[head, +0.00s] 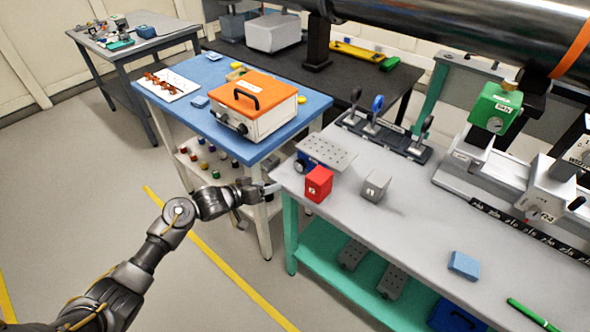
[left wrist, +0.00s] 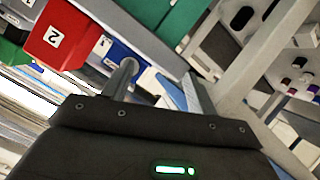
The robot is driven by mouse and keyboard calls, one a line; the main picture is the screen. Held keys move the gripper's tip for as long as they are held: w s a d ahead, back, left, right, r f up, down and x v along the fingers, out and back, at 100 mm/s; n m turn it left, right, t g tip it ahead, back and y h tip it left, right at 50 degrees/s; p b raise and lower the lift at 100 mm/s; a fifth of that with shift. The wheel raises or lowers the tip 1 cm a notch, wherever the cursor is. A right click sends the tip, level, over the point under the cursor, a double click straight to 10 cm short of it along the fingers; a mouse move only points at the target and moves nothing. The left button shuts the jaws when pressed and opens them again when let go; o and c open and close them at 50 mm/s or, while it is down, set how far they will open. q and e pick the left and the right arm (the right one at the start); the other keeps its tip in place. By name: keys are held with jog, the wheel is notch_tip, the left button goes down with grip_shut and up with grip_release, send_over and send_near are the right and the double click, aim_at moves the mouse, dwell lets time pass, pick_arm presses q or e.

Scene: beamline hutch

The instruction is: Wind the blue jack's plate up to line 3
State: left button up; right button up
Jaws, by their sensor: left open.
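The blue jack (head: 309,166) stands near the left end of the grey bench, with a grey perforated plate (head: 328,151) on top and a dark round knob (head: 299,166) on its left side. Part of the blue jack (left wrist: 118,52) shows in the left wrist view, partly behind a finger. My left gripper (head: 268,188) is open and empty at the bench's left edge, below and left of the jack and apart from the knob. In the left wrist view its two fingers (left wrist: 160,82) are spread. I cannot read the jack's line marks. My right gripper is not in view.
A red numbered block (head: 319,184) stands right in front of the jack, with a grey block (head: 375,185) beside it. Behind is a dark rack with upright handles (head: 385,136). A blue-topped cart (head: 198,117) stands left. The bench's front middle is mostly clear.

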pick_arm(q)
jog(key=m+h, duration=0.1)
send_near(298, 165)
jog(key=x, duration=0.9)
jog(key=shift+w+d+f, duration=0.1)
jog(key=shift+w+d, duration=0.05)
jog(key=shift+w, duration=0.15)
jog(key=c, duration=0.8)
jog(key=shift+a, duration=0.25)
jog(key=shift+c, duration=1)
jog(key=shift+d, duration=0.15)
jog(key=shift+s+d+m+t+y+p, duration=0.15)
jog(key=shift+m+t+y+p, duration=0.25)
jog(key=shift+m, duration=0.5)
jog(key=shift+s+d+m+t+y, duration=0.1)
jog(key=shift+m+t+y, duration=0.4)
jog(key=shift+m+y, duration=0.6)
jog(key=shift+m, duration=0.4)
